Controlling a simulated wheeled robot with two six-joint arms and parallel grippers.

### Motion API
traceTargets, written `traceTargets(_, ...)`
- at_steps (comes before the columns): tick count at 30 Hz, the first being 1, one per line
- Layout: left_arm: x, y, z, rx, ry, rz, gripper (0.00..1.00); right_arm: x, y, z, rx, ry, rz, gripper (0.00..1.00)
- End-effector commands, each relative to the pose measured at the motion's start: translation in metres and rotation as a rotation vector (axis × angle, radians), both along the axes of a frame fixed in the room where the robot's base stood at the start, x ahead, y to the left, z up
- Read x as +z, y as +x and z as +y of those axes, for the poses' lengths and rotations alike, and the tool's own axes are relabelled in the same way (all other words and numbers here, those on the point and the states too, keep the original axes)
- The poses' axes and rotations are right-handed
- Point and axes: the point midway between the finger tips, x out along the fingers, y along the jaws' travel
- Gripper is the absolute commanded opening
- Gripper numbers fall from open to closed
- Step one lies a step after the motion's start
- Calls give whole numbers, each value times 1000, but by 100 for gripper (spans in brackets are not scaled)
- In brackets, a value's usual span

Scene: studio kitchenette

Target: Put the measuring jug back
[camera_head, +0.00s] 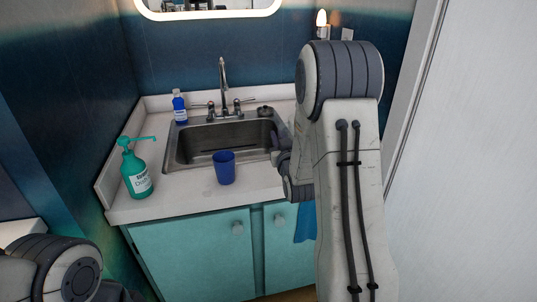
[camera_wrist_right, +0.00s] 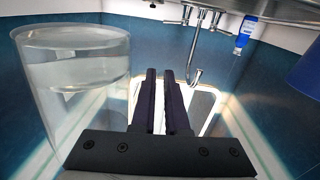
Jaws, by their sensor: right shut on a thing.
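A clear cylindrical vessel, which I take to be the measuring jug (camera_wrist_right: 75,90), stands out large at the left of the right wrist view, beside my fingers. A level line shows inside it. My right gripper (camera_wrist_right: 160,78) has its dark fingers close together and is shut on it, though the exact contact is not clear. In the head view my right gripper (camera_head: 276,145) is at the right side of the sink, partly behind my arm, and the jug cannot be made out there. My left arm shows at the lower left; its gripper is out of view.
A blue cup (camera_head: 225,168) stands on the counter in front of the sink (camera_head: 195,145). A green pump bottle (camera_head: 135,170) is at the left and a blue bottle (camera_head: 179,107) behind. The faucet (camera_head: 223,75) rises at the back. A blue cloth (camera_head: 305,225) hangs at the cabinet front.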

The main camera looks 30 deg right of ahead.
Motion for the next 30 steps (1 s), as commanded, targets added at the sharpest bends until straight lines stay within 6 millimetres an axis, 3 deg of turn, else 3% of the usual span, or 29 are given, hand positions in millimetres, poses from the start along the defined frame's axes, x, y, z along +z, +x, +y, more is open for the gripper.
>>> traceTargets(3,-1,0,0,0,0,0,50,-13,18,13,3,-3,-2,0)
traceTargets(8,-2,0,0,0,0,0,50,-20,29,20,1,-2,-3,0)
traceTargets(18,-8,0,0,0,0,0,50,-59,30,20,-1,-2,-2,0)
traceTargets(30,-11,0,0,0,0,0,50,-63,30,20,-1,-3,-4,0)
